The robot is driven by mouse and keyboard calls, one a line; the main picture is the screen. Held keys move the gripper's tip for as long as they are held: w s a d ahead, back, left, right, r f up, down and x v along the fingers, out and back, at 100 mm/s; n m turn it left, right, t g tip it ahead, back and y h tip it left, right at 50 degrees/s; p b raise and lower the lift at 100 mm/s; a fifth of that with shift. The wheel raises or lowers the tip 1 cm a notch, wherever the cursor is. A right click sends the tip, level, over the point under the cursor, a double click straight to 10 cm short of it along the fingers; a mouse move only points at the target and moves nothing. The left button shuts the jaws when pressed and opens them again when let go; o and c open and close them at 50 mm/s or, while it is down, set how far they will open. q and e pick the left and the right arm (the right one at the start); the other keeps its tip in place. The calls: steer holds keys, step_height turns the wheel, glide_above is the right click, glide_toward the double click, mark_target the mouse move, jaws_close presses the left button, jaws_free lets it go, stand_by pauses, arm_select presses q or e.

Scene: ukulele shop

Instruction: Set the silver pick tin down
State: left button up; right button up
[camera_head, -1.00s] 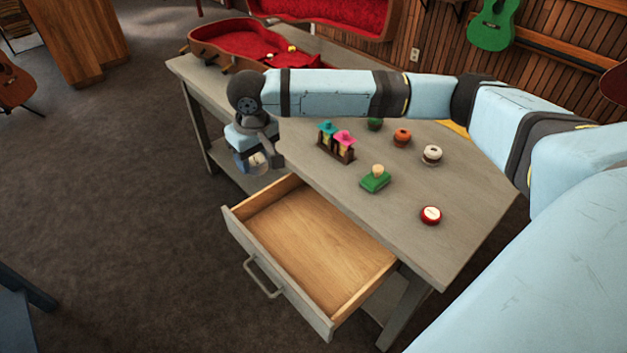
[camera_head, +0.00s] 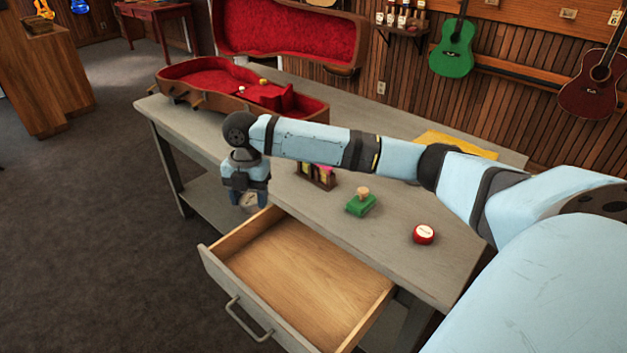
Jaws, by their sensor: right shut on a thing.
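My right gripper (camera_head: 249,198) points down at the front edge of the grey workbench (camera_head: 405,240), above the back left corner of the open drawer. It is shut on a small round silver-grey thing, seemingly the silver pick tin (camera_head: 249,202), which is partly hidden by the fingers. The tin is held in the air. The wooden drawer (camera_head: 300,285) is pulled out and looks empty inside. My left gripper is not in view.
On the bench are a green block with a wooden knob (camera_head: 361,202), a red round tin (camera_head: 424,234) and a small wooden rack (camera_head: 316,176), partly behind my arm. An open red-lined ukulele case (camera_head: 230,85) lies at the back.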

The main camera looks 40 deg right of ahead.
steer(key=d+f+n+h+b, duration=0.1)
steer(key=d+f+n+b, duration=0.3)
steer(key=n, duration=0.7)
steer(key=n+b, duration=0.2)
steer(key=n, duration=0.1)
glide_above(278, 264)
steer(key=shift+g+h, duration=0.3)
step_height(278, 264, down, 16)
steer(key=shift+w+a+f, duration=0.1)
steer(key=shift+w+f, duration=0.05)
steer(key=shift+f, duration=0.7)
step_height(278, 264, down, 4)
steer(key=shift+f+b, duration=0.1)
steer(key=shift+b, duration=0.55)
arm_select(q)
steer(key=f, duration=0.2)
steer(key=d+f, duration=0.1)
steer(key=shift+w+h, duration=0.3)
